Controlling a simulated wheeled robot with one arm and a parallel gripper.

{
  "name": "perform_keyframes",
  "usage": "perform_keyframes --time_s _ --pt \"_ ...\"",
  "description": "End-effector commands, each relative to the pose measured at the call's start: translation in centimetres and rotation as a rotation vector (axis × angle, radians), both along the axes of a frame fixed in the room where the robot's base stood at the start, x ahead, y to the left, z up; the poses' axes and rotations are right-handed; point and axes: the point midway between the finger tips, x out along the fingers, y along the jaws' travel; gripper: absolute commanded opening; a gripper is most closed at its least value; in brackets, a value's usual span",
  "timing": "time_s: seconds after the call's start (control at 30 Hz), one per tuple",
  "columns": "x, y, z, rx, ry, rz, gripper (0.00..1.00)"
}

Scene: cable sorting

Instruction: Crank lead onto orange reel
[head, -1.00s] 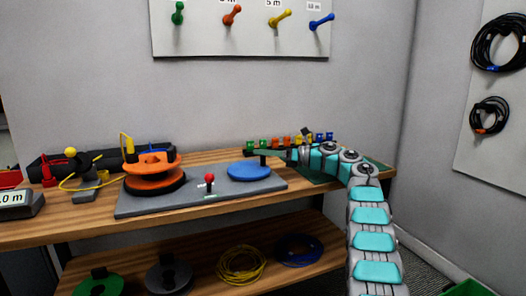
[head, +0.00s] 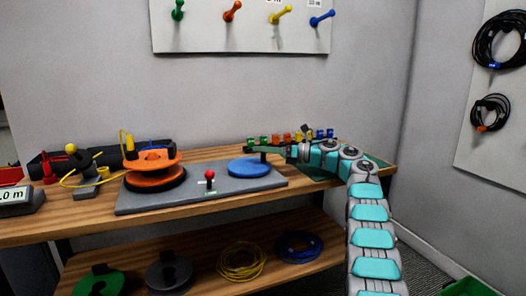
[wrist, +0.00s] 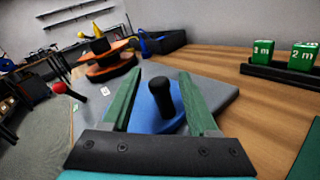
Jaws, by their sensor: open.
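The orange reel (head: 153,161) sits on a dark round base at the left of the grey plate (head: 215,198); it also shows in the wrist view (wrist: 108,53). A yellow lead (head: 72,184) runs from a yellow-topped stand to it, and a yellow plug end (head: 127,144) stands up at the reel. At the plate's right is a blue disc (head: 249,170) with an upright black handle (wrist: 167,97). My gripper (wrist: 160,88) is open, its green fingers on either side of the handle, which appears between them; I cannot tell whether they touch it.
A red-knobbed lever (head: 209,177) stands at the plate's front. A rack of coloured tags (head: 290,138) lies behind my gripper. A meter (head: 18,198) stands at the left table end. Coils and reels lie on the lower shelf (head: 200,262).

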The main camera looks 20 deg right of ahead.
Motion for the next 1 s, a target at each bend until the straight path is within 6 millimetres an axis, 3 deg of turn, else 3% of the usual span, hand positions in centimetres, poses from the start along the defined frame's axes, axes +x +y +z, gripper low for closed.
perform_keyframes --time_s 0.23,0.6,1.0 --pt "-1.0 -1.4 -0.1 0.0 0.0 0.0 0.6" --pt "-4.3 -5.8 0.0 -0.001 0.0 0.001 0.6" --pt "-4.6 -6.2 -0.1 -0.001 0.001 0.0 0.6"
